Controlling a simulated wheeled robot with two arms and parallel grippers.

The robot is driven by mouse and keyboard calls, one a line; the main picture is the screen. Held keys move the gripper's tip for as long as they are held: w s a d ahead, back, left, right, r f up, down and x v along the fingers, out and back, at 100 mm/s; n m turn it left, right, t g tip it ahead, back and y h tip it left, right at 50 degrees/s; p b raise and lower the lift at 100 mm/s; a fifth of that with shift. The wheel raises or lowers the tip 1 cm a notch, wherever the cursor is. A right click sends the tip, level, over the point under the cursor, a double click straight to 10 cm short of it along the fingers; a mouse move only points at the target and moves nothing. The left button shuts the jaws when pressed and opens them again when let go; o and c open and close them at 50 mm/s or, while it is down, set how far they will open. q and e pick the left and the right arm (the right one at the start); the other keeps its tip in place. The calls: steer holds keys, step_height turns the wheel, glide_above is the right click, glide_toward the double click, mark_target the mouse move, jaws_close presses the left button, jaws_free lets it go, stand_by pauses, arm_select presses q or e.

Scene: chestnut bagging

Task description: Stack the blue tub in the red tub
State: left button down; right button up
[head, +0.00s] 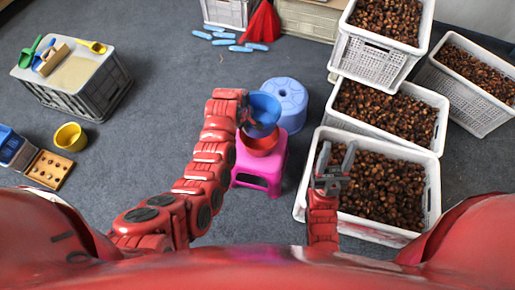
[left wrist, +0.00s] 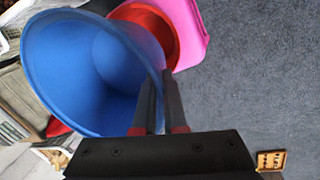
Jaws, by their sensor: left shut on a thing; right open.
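The blue tub (head: 264,108) is held by my left gripper (head: 245,112) at its rim. It is above the red tub (head: 259,143), which sits on a pink stool (head: 262,171). In the left wrist view the blue tub (left wrist: 85,70) is large, with its rim between the fingers of my left gripper (left wrist: 160,95). The red tub (left wrist: 152,28) shows partly behind it on the pink stool (left wrist: 192,38). Whether the two tubs touch is unclear. My right gripper (head: 333,165) is open and empty, over the near crate of chestnuts.
A blue stool (head: 287,98) stands just behind the pink stool. White crates of chestnuts (head: 301,187) fill the right side. A grey crate (head: 70,98) with tools stands at the left, near a yellow tub (head: 70,137). The floor between is clear.

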arm_select(q)
steer(key=x, duration=0.4)
steer(key=s+x, duration=0.1)
steer(key=x, duration=0.1)
steer(key=shift+a+f, duration=0.3)
steer(key=shift+a, duration=0.05)
steer(key=shift+s+b+x, duration=0.15)
steer(key=shift+b+x, duration=0.2)
steer(key=shift+x, duration=0.45)
steer(key=shift+s+b+x, duration=0.1)
steer(key=shift+b+x, duration=0.2)
steer(key=shift+x, duration=0.5)
steer(key=shift+a, duration=0.2)
steer(key=shift+f+b, duration=0.3)
steer(key=c, duration=1)
jaws_free()
steer(key=shift+s, duration=0.1)
steer(key=shift+r, duration=0.1)
steer(key=shift+r+p, duration=0.65)
steer(key=shift+r, duration=0.05)
steer(key=shift+p+v, duration=0.7)
steer(key=shift+v, duration=4.75)
